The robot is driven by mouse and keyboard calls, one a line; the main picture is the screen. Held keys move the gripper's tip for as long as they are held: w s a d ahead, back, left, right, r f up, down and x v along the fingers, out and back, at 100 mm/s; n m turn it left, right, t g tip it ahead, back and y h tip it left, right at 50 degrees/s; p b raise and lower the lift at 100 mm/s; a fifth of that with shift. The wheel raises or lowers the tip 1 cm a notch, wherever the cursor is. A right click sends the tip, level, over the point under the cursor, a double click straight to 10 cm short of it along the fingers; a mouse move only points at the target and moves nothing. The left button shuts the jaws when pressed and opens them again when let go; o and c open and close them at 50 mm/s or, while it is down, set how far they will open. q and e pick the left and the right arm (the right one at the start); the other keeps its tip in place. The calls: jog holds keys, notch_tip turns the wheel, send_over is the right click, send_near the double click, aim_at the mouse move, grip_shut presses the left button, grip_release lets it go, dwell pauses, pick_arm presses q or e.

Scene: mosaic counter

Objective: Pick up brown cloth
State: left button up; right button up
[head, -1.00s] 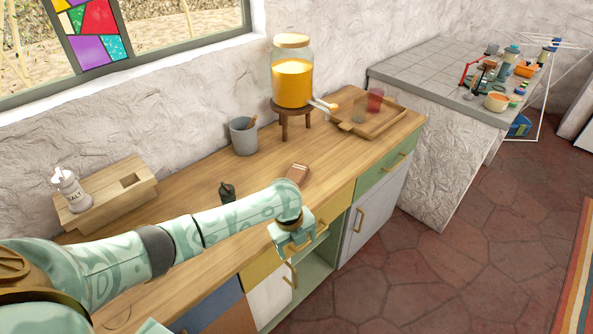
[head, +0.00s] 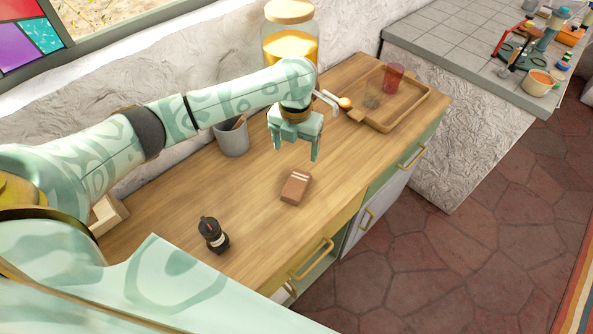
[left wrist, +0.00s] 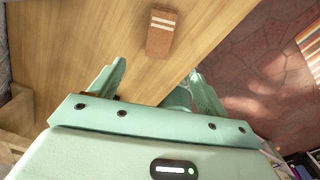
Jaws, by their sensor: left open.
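The brown cloth (head: 296,187) is a small folded block with pale stripes at one end. It lies on the wooden counter near its front edge. It also shows at the top of the left wrist view (left wrist: 161,34), beyond the fingers. My left gripper (head: 296,153) is above the counter, above and behind the cloth in the head view. Its fingers point down, stand apart and hold nothing. They do not touch the cloth. My right gripper is not in view.
A dark pepper mill (head: 213,235) stands on the counter left of the cloth. A grey cup (head: 231,139) and a juice dispenser (head: 290,40) stand along the wall. A wooden tray (head: 414,113) with a red glass (head: 393,78) is at the right. The counter around the cloth is clear.

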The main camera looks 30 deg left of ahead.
pick_arm(q)
jog(key=b, duration=0.2)
send_over(294, 187)
notch_tip(294, 187, down, 6)
jog(key=f, duration=0.1)
jog(key=f+b, duration=0.1)
jog(key=f, duration=0.2)
jog(key=shift+w+d+f, duration=0.1)
jog(key=shift+w+f, duration=0.05)
jog(key=shift+w, duration=0.15)
jog(key=shift+s+f+b, duration=0.1)
jog(key=shift+f+b, duration=0.25)
notch_tip(294, 187, down, 5)
jog(key=shift+s+r+b, duration=0.1)
jog(key=shift+s+b, duration=0.05)
jog(key=shift+b, duration=0.75)
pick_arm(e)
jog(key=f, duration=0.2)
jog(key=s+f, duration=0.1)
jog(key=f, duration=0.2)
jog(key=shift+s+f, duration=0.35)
pick_arm(q)
jog(key=c, duration=1.2)
jog(key=shift+o, duration=0.2)
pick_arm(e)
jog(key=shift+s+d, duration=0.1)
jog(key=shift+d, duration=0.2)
pick_arm(q)
jog(key=shift+r, duration=0.1)
